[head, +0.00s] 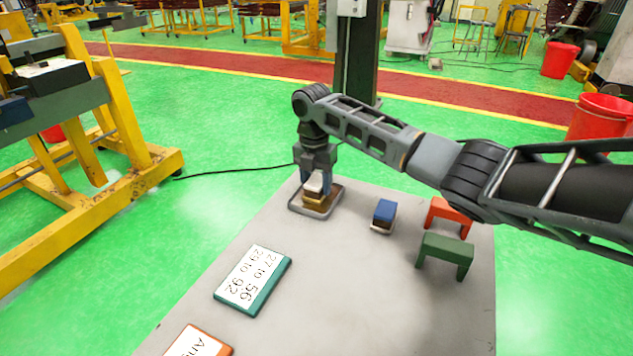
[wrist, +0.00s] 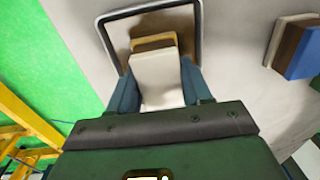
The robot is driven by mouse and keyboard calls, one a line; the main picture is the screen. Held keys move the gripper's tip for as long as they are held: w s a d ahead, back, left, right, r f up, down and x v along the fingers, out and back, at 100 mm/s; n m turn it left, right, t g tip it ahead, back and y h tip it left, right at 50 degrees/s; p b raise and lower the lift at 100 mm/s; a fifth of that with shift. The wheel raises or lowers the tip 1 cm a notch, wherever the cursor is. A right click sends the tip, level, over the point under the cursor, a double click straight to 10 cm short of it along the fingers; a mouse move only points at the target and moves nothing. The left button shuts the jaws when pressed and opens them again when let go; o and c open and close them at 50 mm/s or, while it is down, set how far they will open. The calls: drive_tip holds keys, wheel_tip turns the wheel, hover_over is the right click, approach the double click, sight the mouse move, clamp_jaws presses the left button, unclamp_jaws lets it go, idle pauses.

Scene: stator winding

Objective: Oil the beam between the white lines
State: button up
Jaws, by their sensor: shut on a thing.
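My gripper (head: 314,186) is shut on a white-topped block (wrist: 158,80) with brown and tan layers beneath. It points down at the table's far left corner. The block is at a shallow metal-rimmed tray (head: 331,206), which also shows in the wrist view (wrist: 199,32). I cannot tell whether the block touches the tray's floor. A similar blue-topped block (head: 384,211) stands to the right, apart from my gripper; it also shows in the wrist view (wrist: 297,50). A grey beam (head: 62,102) lies across a yellow frame at the left. I cannot make out white lines on it.
The grey table (head: 330,285) also holds a red stand (head: 449,214), a green stand (head: 445,248), a teal-edged sign (head: 252,279) and an orange-edged sign (head: 200,344). A yellow frame (head: 140,125) stands at the left. Green floor lies between, with a black cable.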

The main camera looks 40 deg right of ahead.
sight(317, 180)
drive_tip(key=shift+r+p, duration=2.9)
drive_tip(key=shift+r, duration=0.55)
